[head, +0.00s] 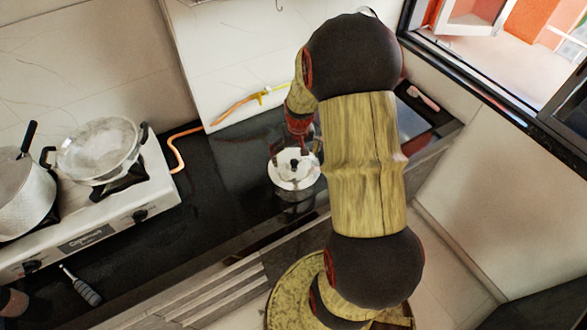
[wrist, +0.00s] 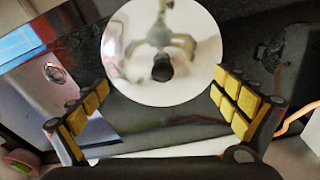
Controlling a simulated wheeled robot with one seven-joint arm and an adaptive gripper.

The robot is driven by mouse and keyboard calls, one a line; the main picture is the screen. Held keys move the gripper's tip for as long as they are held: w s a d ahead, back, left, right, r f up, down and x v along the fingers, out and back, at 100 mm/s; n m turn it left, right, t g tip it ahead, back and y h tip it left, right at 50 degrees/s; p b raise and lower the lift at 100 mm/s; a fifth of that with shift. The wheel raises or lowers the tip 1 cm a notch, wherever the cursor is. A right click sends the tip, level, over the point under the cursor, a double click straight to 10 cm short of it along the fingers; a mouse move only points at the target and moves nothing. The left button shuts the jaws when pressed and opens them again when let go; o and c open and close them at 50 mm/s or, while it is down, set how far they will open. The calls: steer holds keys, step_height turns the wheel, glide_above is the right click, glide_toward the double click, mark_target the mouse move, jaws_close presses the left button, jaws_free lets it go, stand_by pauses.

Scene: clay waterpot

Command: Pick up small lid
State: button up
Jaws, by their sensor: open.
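The small lid (head: 286,174) is a round, shiny, pale disc with a dark knob at its centre. In the head view it is over the black counter, just left of my arm. In the wrist view the lid (wrist: 128,75) fills the upper middle, and its dark knob (wrist: 162,70) faces the camera. My gripper (wrist: 160,108) is open, with its yellow-padded fingers to the left and right of the lid's lower part. I see no clear contact between fingers and lid. In the head view my gripper (head: 299,150) is above the lid, partly hidden by my arm.
A white stove (head: 130,205) with a pan (head: 98,150) and a pot (head: 25,200) stands at the left. An orange hose (head: 174,150) runs along the wall. A dark-handled tool (head: 86,291) lies near the counter's front edge. The black counter (head: 215,185) between stove and lid is clear.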

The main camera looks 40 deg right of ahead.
mark_target(294, 165)
steer(key=shift+a+f, duration=0.2)
steer(key=shift+f, duration=0.35)
steer(key=shift+a+f, duration=0.15)
steer(key=shift+f, duration=0.35)
steer(key=shift+w+d+f, duration=0.1)
steer(key=shift+d+f, duration=0.05)
steer(key=shift+f, duration=0.1)
steer(key=shift+c, duration=1.4)
steer(key=c, duration=1.5)
jaws_close()
